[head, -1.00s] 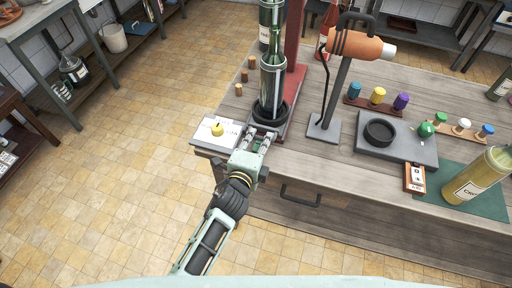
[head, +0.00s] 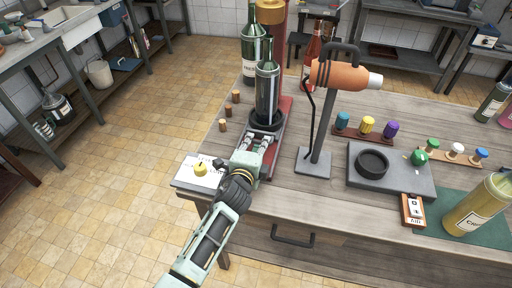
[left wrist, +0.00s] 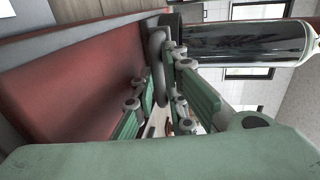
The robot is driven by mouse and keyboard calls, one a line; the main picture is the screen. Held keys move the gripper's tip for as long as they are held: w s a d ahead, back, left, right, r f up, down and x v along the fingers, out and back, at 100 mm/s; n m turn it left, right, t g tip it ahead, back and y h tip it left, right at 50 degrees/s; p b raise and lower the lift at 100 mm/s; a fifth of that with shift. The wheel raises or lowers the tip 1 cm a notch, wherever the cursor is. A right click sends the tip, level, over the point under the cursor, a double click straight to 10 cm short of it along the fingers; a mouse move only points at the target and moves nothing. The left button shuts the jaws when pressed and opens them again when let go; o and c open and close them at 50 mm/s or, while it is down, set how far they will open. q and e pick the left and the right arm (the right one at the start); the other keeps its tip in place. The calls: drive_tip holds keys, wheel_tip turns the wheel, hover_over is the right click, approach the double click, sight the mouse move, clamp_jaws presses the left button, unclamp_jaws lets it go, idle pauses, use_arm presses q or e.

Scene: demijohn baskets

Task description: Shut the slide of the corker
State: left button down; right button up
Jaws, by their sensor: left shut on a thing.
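The corker has a red column (head: 286,62) with a gold-coloured head (head: 272,16) above the bottles. Its slide carries a black round cup (head: 265,122), and a dark green bottle (head: 267,92) stands upright in it, close to the column. The bottle also shows sideways in the left wrist view (left wrist: 245,42). My left gripper (head: 264,141) is at the front of the cup, over the corker's base. In the left wrist view its green fingers are shut on a grey looped handle (left wrist: 158,62) of the slide, beside a red wall (left wrist: 75,85). My right gripper is out of view.
A second bottle (head: 253,62) stands behind left, with loose corks (head: 228,111) beside it. A card with a yellow knob (head: 200,169) lies at the table's left corner. An orange-headed stand (head: 345,76) is close on the right, then a grey plate with a black ring (head: 373,162).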

use_arm(q)
drive_tip(key=c, duration=2)
unclamp_jaws()
drive_tip(key=shift+s+a+f, duration=0.1)
drive_tip(key=shift+s+f, duration=0.05)
drive_tip(key=shift+f, duration=0.1)
drive_tip(key=shift+r, duration=0.1)
drive_tip(key=v, duration=1.2)
